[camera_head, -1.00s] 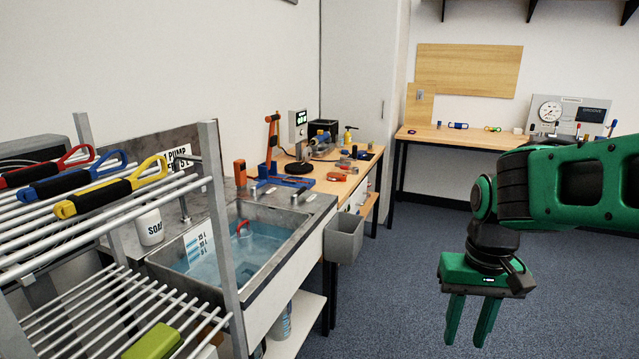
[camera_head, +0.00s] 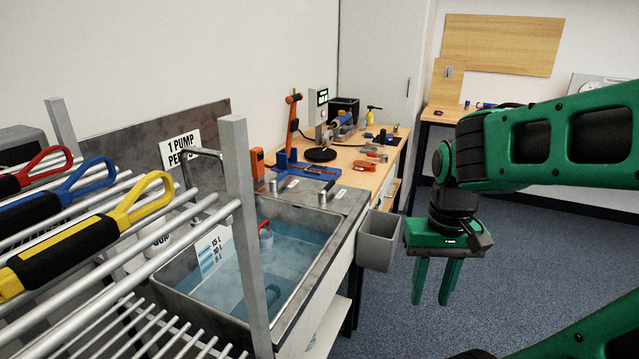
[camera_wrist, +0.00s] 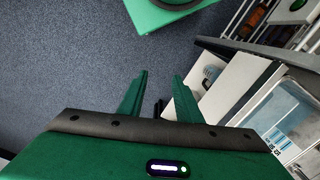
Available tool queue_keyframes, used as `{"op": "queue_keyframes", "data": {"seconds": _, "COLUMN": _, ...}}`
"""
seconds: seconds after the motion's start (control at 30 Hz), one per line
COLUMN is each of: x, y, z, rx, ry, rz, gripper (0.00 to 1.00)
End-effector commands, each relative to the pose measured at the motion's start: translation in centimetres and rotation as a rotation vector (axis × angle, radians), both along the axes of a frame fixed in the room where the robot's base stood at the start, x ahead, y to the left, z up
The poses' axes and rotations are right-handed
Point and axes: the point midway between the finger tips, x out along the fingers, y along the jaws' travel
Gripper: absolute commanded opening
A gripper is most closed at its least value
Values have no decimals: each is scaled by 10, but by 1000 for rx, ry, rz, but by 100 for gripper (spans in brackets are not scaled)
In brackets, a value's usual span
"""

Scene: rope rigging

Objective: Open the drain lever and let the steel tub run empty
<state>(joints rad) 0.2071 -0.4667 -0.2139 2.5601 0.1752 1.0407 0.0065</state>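The steel tub (camera_head: 338,262) stands left of centre in the head view, with blue water (camera_head: 290,255) in it. A level scale (camera_head: 214,252) marked in litres is on its near left side. A red curved piece (camera_head: 265,229) sticks out of the water, and a dark shape lies under the surface. A black-handled lever (camera_head: 327,188) sits on the rim's back right corner; I cannot tell whether it is the drain lever. My gripper (camera_head: 434,286) is open and empty, pointing down over the floor, right of the tub. The tub also shows in the wrist view (camera_wrist: 284,93).
A drying rack (camera_head: 250,235) with looped-handle tools partly blocks the tub's near left. A grey bin (camera_head: 378,240) hangs on the bench front between tub and gripper. A wooden bench (camera_head: 360,170) with tools stands behind.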

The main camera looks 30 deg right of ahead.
Motion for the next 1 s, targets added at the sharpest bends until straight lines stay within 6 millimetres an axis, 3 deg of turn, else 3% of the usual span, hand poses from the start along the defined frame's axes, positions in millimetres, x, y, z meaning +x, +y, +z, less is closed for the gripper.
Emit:
{"op": "queue_keyframes", "data": {"seconds": 0.2, "x": 1, "y": 0, "z": 0, "rx": 0, "ry": 0, "rz": 0, "gripper": 36}}
{"op": "queue_keyframes", "data": {"seconds": 0.27, "x": -7, "y": -2, "z": 7, "rx": -3, "ry": -17, "rz": -3, "gripper": 36}}
{"op": "queue_keyframes", "data": {"seconds": 0.37, "x": 10, "y": -9, "z": 15, "rx": -17, "ry": -27, "rz": -21, "gripper": 36}}
{"op": "queue_keyframes", "data": {"seconds": 0.47, "x": 48, "y": -22, "z": 29, "rx": -45, "ry": -47, "rz": -55, "gripper": 36}}
{"op": "queue_keyframes", "data": {"seconds": 0.57, "x": 99, "y": -40, "z": 45, "rx": -79, "ry": -81, "rz": -97, "gripper": 36}}
{"op": "queue_keyframes", "data": {"seconds": 0.8, "x": 237, "y": -73, "z": 69, "rx": -139, "ry": -180, "rz": -195, "gripper": 36}}
{"op": "queue_keyframes", "data": {"seconds": 1.0, "x": 354, "y": -89, "z": 71, "rx": -160, "ry": -273, "rz": -266, "gripper": 36}}
